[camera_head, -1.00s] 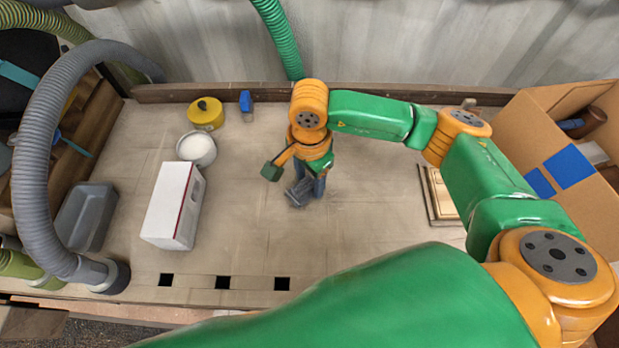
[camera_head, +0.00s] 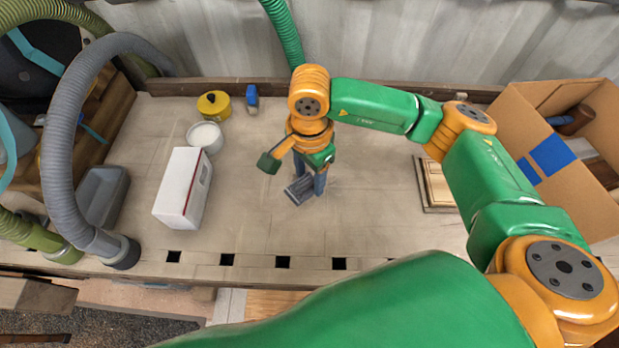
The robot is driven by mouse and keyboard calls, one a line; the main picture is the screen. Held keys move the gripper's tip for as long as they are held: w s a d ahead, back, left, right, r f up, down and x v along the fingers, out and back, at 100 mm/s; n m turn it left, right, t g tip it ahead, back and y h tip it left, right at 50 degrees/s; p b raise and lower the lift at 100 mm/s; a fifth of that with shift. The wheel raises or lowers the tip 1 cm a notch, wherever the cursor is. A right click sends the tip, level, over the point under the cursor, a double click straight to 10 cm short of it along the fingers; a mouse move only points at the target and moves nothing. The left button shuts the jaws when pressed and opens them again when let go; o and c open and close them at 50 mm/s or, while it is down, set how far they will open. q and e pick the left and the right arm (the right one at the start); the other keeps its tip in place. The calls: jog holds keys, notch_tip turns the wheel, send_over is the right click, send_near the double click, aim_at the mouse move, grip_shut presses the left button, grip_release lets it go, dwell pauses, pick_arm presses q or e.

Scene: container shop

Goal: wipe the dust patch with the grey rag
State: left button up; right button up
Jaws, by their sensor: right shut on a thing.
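My right gripper (camera_head: 307,184) points down at the middle of the workbench. It is shut on the grey rag (camera_head: 298,191), which shows as a small dark grey piece at the fingertips, at or very near the bench top. A faint greyish smudge around the rag may be the dust patch (camera_head: 331,187); the gripper and rag hide part of it, and its edges are hard to make out. My left gripper is not in view.
A white box (camera_head: 182,190), a bowl of white stuff (camera_head: 205,136), a yellow canister (camera_head: 214,104) and a blue item (camera_head: 252,95) stand left on the bench (camera_head: 245,215). A grey tray (camera_head: 103,197) and hose (camera_head: 57,150) are further left. A framed board (camera_head: 436,186) and cardboard box (camera_head: 520,125) are right.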

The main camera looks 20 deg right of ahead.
jog(key=shift+s+r+p, duration=0.1)
jog(key=shift+r+p, duration=0.8)
jog(key=shift+r, duration=1.05)
